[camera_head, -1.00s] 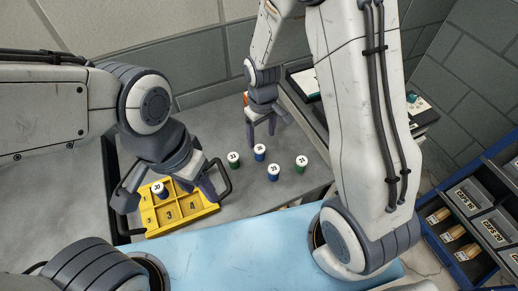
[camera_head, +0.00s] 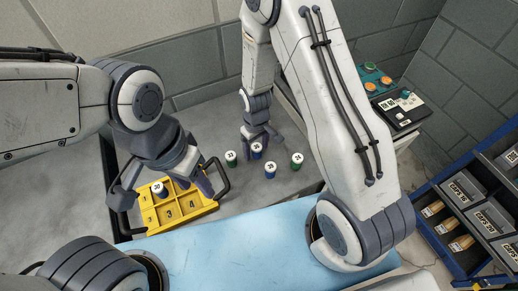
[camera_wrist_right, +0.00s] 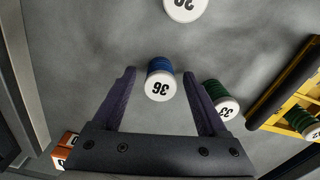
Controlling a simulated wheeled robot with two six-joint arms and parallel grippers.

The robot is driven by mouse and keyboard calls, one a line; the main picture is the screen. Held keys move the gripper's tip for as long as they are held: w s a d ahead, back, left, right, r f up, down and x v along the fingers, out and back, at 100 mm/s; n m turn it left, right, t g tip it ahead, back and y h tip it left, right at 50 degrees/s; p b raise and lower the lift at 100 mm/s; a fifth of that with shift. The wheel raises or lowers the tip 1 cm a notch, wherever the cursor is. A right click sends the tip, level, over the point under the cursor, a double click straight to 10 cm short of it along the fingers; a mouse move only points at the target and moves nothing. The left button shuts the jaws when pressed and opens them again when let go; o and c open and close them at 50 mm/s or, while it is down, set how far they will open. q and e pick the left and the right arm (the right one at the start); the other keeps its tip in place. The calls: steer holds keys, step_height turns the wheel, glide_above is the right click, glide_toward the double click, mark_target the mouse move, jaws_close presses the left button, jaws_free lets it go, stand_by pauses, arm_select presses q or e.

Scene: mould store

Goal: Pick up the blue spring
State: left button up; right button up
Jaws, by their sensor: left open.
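A blue spring with a white cap reading 36 (camera_wrist_right: 160,80) stands upright on the grey worktop. It also shows in the head view (camera_head: 256,151), close to my right gripper (camera_head: 256,136). In the right wrist view my right gripper (camera_wrist_right: 161,74) is open, with one finger on each side of this spring and a gap to each. A second blue spring (camera_head: 270,171) stands nearer the front.
Green springs stand at left (camera_head: 231,159) and right (camera_head: 297,160) of the blue pair; the left one (camera_wrist_right: 222,105) is just beside my right gripper's finger. A control panel (camera_head: 395,105) and a blue rack (camera_head: 445,255) are at right.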

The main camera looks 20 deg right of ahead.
mark_target(259, 147)
jaws_close()
steer(key=shift+r, duration=0.45)
steer(key=r, duration=0.1)
steer(key=r+b, duration=0.1)
steer(key=r, duration=0.1)
steer(key=shift+s+d+r+b, duration=0.2)
steer(key=shift+d+r+b, duration=0.1)
steer(key=s+d+r+b, duration=0.1)
steer(key=s+d+r, duration=0.5)
steer(key=s+d, duration=0.1)
steer(key=shift+s+d+r+b, duration=0.2)
steer(key=shift+d+r+b, duration=0.1)
steer(key=shift+d, duration=0.3)
